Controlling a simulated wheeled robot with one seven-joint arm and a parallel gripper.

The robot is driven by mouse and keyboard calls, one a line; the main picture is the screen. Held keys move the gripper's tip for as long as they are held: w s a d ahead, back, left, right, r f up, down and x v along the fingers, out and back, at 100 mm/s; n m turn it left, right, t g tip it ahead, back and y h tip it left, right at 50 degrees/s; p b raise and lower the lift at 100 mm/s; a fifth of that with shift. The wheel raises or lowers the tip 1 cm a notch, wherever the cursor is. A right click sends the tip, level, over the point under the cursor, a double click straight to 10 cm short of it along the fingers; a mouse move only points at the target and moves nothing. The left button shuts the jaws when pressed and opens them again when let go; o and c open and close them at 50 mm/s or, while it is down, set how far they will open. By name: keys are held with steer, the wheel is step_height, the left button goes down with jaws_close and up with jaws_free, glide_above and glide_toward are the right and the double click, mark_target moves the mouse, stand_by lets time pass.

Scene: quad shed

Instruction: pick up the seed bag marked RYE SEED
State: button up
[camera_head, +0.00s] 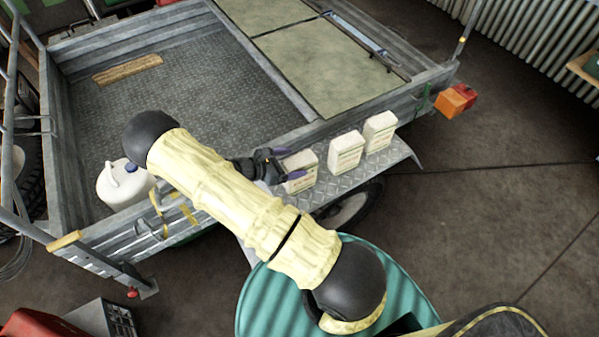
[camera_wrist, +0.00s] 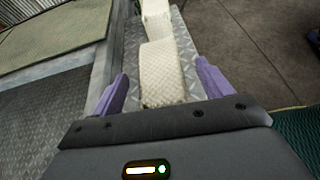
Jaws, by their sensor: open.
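Three small cream seed bags stand upright in a row on a metal ledge along the trailer's side: a near one (camera_head: 300,172), a middle one (camera_head: 346,152) and a far one (camera_head: 380,132). Their labels are too small to read, so I cannot tell which is marked RYE SEED. My gripper (camera_head: 288,163) is open at the near bag, with its purple fingers on either side of it. In the wrist view the near bag (camera_wrist: 170,75) lies between the two fingers (camera_wrist: 163,84), apart from both. The middle bag (camera_wrist: 157,20) stands behind it.
The ledge (camera_head: 400,153) is tread plate on the trailer's (camera_head: 190,75) side. A white jug (camera_head: 124,187) stands in the trailer bed, with a wooden plank (camera_head: 128,69) farther back. A green ribbed drum (camera_head: 270,300) stands below my arm. The floor at right is clear.

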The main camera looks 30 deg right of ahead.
mark_target(298, 160)
steer(key=x, duration=0.3)
steer(key=shift+d, duration=0.25)
jaws_close()
stand_by(0.4)
step_height(298, 160, up, 10)
stand_by(0.7)
stand_by(0.4)
